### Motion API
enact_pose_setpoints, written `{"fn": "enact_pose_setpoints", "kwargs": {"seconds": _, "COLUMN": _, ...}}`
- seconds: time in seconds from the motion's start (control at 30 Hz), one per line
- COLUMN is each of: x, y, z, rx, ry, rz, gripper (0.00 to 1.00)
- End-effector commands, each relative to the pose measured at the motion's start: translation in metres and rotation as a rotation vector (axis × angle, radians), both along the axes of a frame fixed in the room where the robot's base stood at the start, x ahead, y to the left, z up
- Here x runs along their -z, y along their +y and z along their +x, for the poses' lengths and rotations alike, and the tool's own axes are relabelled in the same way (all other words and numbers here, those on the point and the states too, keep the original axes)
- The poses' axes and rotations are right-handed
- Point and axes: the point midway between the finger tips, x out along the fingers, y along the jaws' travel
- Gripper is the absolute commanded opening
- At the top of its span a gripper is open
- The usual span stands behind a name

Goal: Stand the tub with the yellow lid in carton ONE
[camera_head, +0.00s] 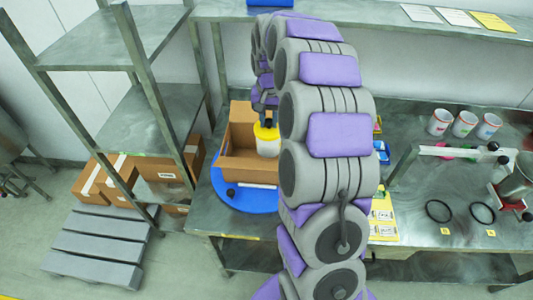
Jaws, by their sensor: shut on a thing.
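The white tub with the yellow lid (268,145) shows just left of my arm. My gripper (266,118) is shut on it from above, at the lid; the fingertips are small and partly hidden. The tub looks upright. An open brown cardboard carton (222,166) stands on a blue round board (228,200) on the metal bench. The tub overlaps the right part of this carton in the picture. I cannot tell whether its base is inside, above or touching the carton. No number is readable on the carton. My arm hides what lies to the right of the tub.
A metal shelf rack (150,125) stands at the left, with closed cartons (105,180) low down. A grey pallet (95,245) lies on the floor. Several white cups (464,124), a clamp stand (447,151) and black rings (439,211) occupy the right bench.

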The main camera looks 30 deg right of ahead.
Motion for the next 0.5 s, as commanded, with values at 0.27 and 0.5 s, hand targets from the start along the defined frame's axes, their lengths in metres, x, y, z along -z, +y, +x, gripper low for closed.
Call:
{"fn": "enact_pose_setpoints", "kwargs": {"seconds": 0.27, "x": 0.066, "y": 0.002, "z": -0.001, "rx": -0.002, "ry": 0.004, "rz": -0.001, "gripper": 0.0}}
{"fn": "enact_pose_setpoints", "kwargs": {"seconds": 0.5, "x": 0.086, "y": 0.001, "z": -0.002, "rx": -0.002, "ry": 0.003, "rz": 0.001, "gripper": 0.0}}
